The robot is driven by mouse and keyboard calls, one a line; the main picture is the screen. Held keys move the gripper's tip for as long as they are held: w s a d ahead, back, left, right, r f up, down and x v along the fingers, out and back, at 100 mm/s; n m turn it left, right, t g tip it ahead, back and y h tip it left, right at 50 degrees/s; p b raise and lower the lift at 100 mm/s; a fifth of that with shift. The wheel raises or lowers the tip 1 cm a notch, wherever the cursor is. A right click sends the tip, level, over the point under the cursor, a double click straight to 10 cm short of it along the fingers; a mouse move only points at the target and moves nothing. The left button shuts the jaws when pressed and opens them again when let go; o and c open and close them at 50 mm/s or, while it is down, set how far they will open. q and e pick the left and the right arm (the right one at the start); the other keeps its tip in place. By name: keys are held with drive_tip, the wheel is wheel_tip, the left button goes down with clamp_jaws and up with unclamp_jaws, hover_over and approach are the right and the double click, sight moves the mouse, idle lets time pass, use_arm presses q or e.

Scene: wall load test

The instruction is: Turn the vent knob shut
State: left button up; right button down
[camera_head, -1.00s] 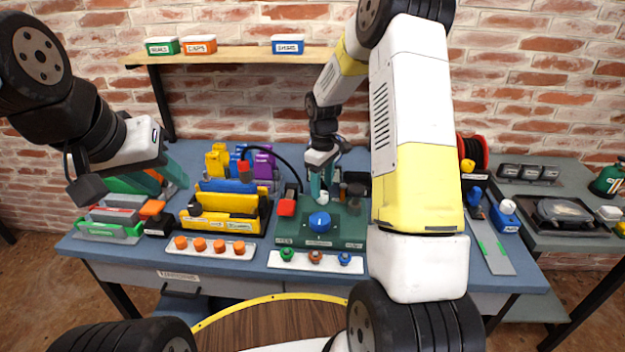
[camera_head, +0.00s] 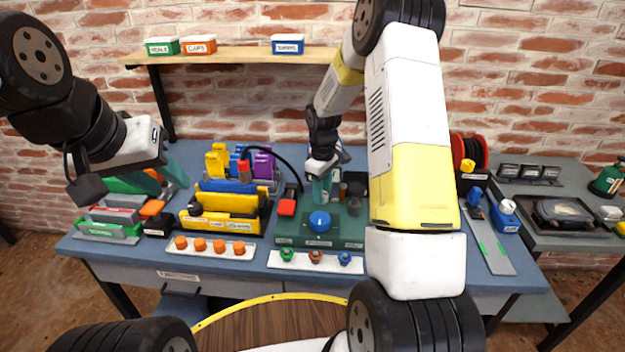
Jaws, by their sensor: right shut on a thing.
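Which knob is the vent knob I cannot read from the labels. My left gripper (camera_head: 172,174) hangs over the left of the bench, away from the panel; its finger gap is unclear.
Strips with orange knobs (camera_head: 200,245) and small coloured knobs (camera_head: 315,258) lie in front. Dark and brown posts (camera_head: 354,206) stand close right of my right gripper. My right forearm hides the bench beyond.

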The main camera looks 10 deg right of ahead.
drive_tip(key=m, duration=0.4)
drive_tip(key=shift+m, duration=0.4)
drive_tip(key=m, duration=0.4)
drive_tip(key=shift+w+m, duration=0.1)
drive_tip(key=shift+m, duration=0.2)
drive_tip(key=m, duration=0.4)
drive_tip(key=shift+m, duration=2)
drive_tip(key=c, duration=1)
unclamp_jaws()
